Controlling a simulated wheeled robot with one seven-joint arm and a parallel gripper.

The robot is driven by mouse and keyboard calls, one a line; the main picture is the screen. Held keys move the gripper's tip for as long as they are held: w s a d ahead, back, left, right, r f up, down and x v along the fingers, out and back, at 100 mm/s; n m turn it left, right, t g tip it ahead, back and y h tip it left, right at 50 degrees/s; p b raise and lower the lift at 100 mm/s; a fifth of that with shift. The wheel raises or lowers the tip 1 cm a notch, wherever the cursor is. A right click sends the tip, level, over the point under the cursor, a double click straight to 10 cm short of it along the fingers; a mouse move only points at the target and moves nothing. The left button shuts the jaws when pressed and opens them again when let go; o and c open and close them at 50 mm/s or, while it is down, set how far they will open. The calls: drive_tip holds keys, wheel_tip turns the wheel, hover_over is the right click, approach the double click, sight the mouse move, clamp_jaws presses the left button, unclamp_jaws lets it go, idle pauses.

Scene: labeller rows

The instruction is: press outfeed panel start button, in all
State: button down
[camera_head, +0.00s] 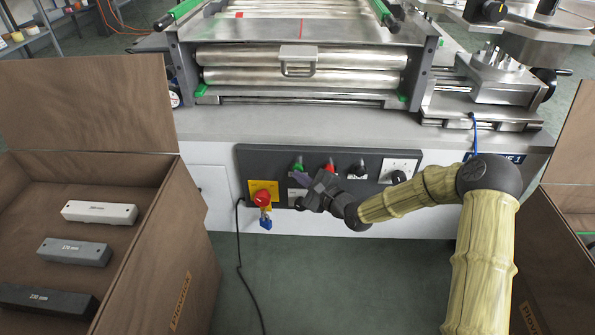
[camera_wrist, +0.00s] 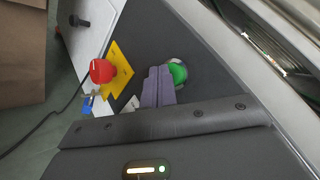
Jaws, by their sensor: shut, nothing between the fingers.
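A dark control panel (camera_head: 335,160) is on the front of the machine. It carries a green button (camera_head: 298,166), a red button (camera_head: 329,165) and a black knob (camera_head: 358,168). My gripper (camera_head: 298,179) is in front of the panel, just below the green button in the head view. In the wrist view my closed fingers (camera_wrist: 158,86) point at the panel, with their tips beside the green button (camera_wrist: 177,72) and partly over it. I cannot tell whether they touch it. My gripper holds nothing. The panel's lettering is too small to read.
A red emergency stop (camera_head: 262,198) on a yellow plate, with a blue padlock (camera_head: 265,222), sits left of the buttons. A cable (camera_head: 239,255) hangs below. Wooden crates stand at left (camera_head: 190,245) and right (camera_head: 550,285).

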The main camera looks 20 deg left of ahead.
idle(0.5)
drive_tip(key=shift+s+d+p, duration=0.25)
drive_tip(key=shift+s+p, duration=0.25)
drive_tip(key=shift+s, duration=0.3)
drive_tip(key=s, duration=0.2)
drive_tip(key=s+d+p, duration=0.1)
drive_tip(key=s, duration=0.2)
drive_tip(key=shift+d+p, duration=0.1)
drive_tip(key=shift+p, duration=0.2)
idle(0.6)
